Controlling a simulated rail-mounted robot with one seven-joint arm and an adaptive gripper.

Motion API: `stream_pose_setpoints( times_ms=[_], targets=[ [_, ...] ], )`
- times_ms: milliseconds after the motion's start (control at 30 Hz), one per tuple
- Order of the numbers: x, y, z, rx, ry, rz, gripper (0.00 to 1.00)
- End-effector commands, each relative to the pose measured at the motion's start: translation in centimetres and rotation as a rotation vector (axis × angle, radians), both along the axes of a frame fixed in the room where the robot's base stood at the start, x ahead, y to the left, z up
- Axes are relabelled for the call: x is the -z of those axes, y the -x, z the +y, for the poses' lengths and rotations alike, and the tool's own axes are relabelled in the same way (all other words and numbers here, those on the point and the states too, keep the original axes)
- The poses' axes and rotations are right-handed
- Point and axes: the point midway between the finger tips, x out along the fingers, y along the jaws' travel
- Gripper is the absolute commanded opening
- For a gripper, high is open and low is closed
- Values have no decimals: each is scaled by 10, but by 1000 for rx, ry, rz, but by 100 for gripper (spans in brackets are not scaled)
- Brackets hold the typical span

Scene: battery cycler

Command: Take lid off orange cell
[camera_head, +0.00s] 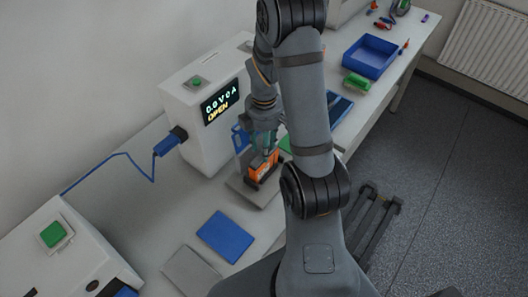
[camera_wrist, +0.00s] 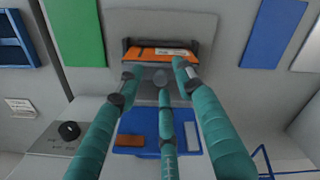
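The orange cell (camera_head: 260,171) stands on a grey plate (camera_head: 254,192) in front of the white cycler. In the wrist view the orange cell (camera_wrist: 150,54) lies just beyond the fingertips, with dark pieces at its ends and a pale label strip. I cannot make out a separate lid. My gripper (camera_head: 264,150) is just above the cell in the head view and partly hides it. Whether a fingertip touches the cell is unclear.
The white cycler (camera_head: 184,105) reads "OPEN". A blue pad (camera_head: 225,236) and a grey pad (camera_head: 190,273) lie nearer the front. A blue bin (camera_head: 369,57) and a green block (camera_head: 356,82) are toward the far right.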

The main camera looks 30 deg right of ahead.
Motion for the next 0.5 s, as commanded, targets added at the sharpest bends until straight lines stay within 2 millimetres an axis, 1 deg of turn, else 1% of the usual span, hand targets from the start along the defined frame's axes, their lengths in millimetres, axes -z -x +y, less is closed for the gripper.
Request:
stream_pose_setpoints(
  times_ms=[167,500],
  targets=[
    [0,0,0,0,0,0,35],
    [0,0,0,0,0,-1,15]
  ],
)
